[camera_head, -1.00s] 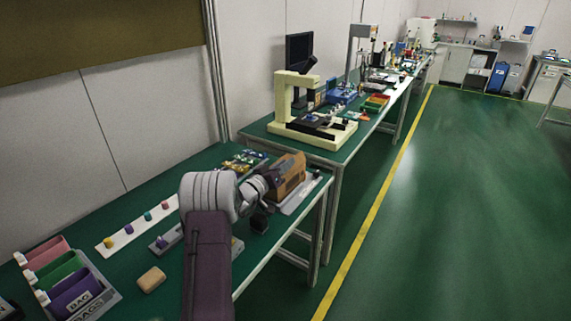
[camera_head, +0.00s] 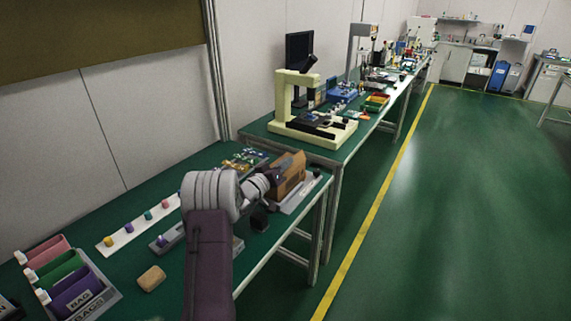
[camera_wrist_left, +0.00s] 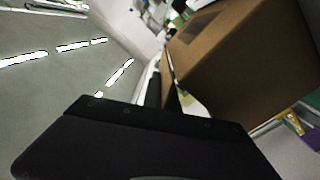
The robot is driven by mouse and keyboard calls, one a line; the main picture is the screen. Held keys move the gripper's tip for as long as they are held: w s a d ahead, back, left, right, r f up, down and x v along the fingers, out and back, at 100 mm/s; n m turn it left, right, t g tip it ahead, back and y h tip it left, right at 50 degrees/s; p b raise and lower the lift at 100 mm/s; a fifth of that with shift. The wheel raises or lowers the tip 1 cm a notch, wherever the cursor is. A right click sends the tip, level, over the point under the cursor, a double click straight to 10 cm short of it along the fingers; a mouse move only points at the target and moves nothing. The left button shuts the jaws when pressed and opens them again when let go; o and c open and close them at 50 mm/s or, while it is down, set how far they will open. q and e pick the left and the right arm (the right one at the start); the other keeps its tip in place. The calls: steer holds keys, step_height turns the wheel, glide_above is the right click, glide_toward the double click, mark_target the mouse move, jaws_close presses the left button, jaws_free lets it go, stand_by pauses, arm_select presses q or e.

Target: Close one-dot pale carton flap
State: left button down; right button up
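A brown carton (camera_head: 290,170) stands at the far right end of the near green bench in the head view. It fills the upper right of the left wrist view (camera_wrist_left: 245,60), close to the camera. No dot mark can be made out on it, and I cannot tell how its flap stands. My left gripper (camera_head: 272,180) is at the carton's left side in the head view, partly hidden by my own arm. In the left wrist view, dark finger parts (camera_wrist_left: 163,90) show beside the carton's edge. The gap between them is unclear, and so is any contact. My right gripper is out of view.
A white strip (camera_head: 140,228) with several coloured knobs, a tan block (camera_head: 151,279) and a rack with pink, green and purple bins (camera_head: 103,298) lie on the near bench. A cream microscope (camera_head: 296,120) stands on the bench beyond. Green floor is free at right.

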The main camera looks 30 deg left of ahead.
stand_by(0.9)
arm_select(q)
steer(key=shift+f+b, duration=0.2)
steer(key=shift+b, duration=0.25)
steer(key=n+b, duration=0.1)
steer(key=b, duration=0.1)
steer(key=n+b, duration=0.2)
steer(key=a+n+b, duration=0.1)
steer(key=b, duration=0.1)
steer(key=shift+a+f, duration=0.1)
steer(key=shift+f, duration=0.15)
